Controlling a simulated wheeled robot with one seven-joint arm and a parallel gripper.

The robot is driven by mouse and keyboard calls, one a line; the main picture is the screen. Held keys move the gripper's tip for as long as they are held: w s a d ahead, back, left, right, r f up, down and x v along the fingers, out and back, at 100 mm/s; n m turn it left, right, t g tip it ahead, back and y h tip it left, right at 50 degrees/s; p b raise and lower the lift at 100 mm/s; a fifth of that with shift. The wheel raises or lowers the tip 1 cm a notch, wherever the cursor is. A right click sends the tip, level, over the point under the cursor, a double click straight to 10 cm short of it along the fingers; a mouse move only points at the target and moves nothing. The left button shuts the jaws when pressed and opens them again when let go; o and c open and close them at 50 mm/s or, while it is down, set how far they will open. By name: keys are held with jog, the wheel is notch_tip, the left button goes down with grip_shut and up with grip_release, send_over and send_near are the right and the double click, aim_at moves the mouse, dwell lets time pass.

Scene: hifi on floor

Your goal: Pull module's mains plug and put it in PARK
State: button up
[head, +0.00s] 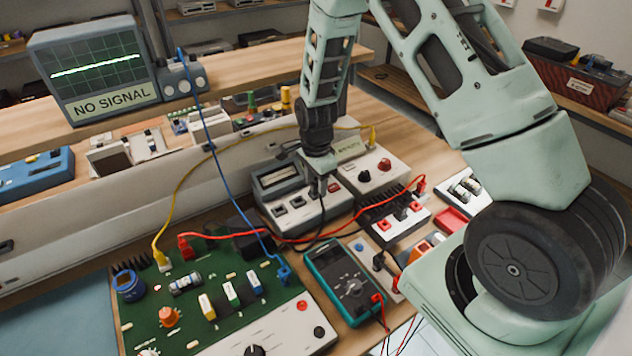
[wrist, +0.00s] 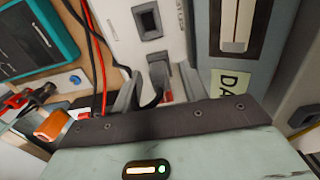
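My gripper (head: 319,190) points down at the light grey socket box (head: 299,221) behind the circuit board. In the wrist view its two grey fingers (wrist: 157,88) stand apart. Between them show a grey-black part that looks like a plug (wrist: 158,73), with a dark cable, and a red piece (wrist: 167,96). I cannot tell whether either finger touches the plug. The box has dark square sockets, one of them clear in the wrist view (wrist: 148,20). A yellow label (wrist: 231,85) to the right is cut off after "DA". No PARK marking is readable.
A green circuit board (head: 180,305) and a teal multimeter (head: 345,283) lie in front. Red, yellow and blue leads cross the bench near my gripper. A black-finned module (head: 385,212) stands to the right. An oscilloscope (head: 95,70) reads NO SIGNAL.

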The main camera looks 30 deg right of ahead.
jog(key=shift+r, duration=0.1)
notch_tip(320, 180, up, 22)
jog(key=p, duration=0.2)
jog(key=shift+r, duration=0.15)
dwell(0.9)
dwell(0.4)
